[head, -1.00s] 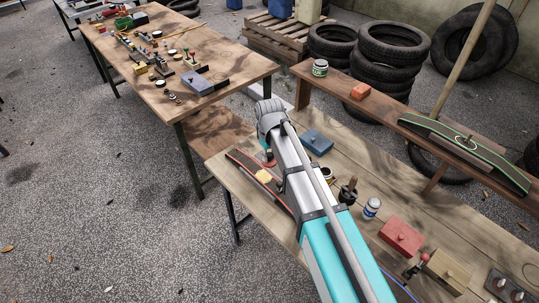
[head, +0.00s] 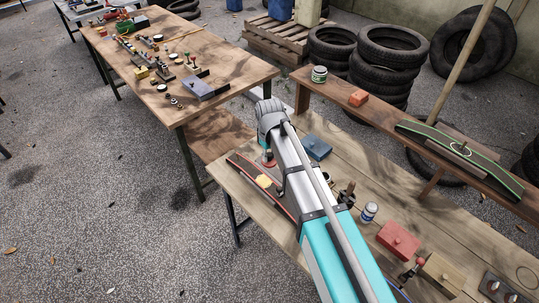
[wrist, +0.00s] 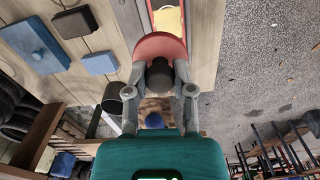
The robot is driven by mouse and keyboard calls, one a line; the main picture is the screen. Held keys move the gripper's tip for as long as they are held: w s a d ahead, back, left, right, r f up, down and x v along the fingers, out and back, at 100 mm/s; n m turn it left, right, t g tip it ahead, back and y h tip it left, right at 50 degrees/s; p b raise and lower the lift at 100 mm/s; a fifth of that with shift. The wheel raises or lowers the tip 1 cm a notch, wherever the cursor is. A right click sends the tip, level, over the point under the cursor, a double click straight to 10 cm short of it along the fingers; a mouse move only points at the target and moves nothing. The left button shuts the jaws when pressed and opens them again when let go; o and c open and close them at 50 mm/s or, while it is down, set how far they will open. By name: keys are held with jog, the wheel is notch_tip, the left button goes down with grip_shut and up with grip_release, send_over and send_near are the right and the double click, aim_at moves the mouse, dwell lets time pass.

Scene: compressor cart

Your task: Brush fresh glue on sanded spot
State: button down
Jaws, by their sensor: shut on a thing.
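My gripper (wrist: 159,76) is shut on the dark knob of a red rounded pad (wrist: 160,44). The pad also shows below my gripper (head: 268,160) in the head view, over a dark, red-edged curved board (head: 285,206). I cannot tell whether the pad touches the board. A yellow patch (head: 264,181) lies on the board beside the pad; it shows past the pad in the wrist view (wrist: 169,20). A dark-handled tool (head: 347,191), perhaps a brush, stands right of my arm. No glue can be made out on the board.
A blue block (head: 317,147) lies behind my arm on the bench (head: 385,175). A white-and-blue can (head: 368,212), a red block (head: 397,240) and a wooden block (head: 443,272) stand to the right. A green-edged board (head: 460,150) rests on the raised shelf.

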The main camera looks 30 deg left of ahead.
jog(key=shift+d+f, duration=0.1)
dwell(0.5)
jog(key=shift+w+d+f+b, duration=0.25)
jog(key=shift+f+b, duration=0.05)
jog(key=shift+b, duration=0.05)
jog(key=shift+s+f, duration=0.1)
jog(key=shift+s, duration=0.05)
jog(key=shift+s+a, duration=0.25)
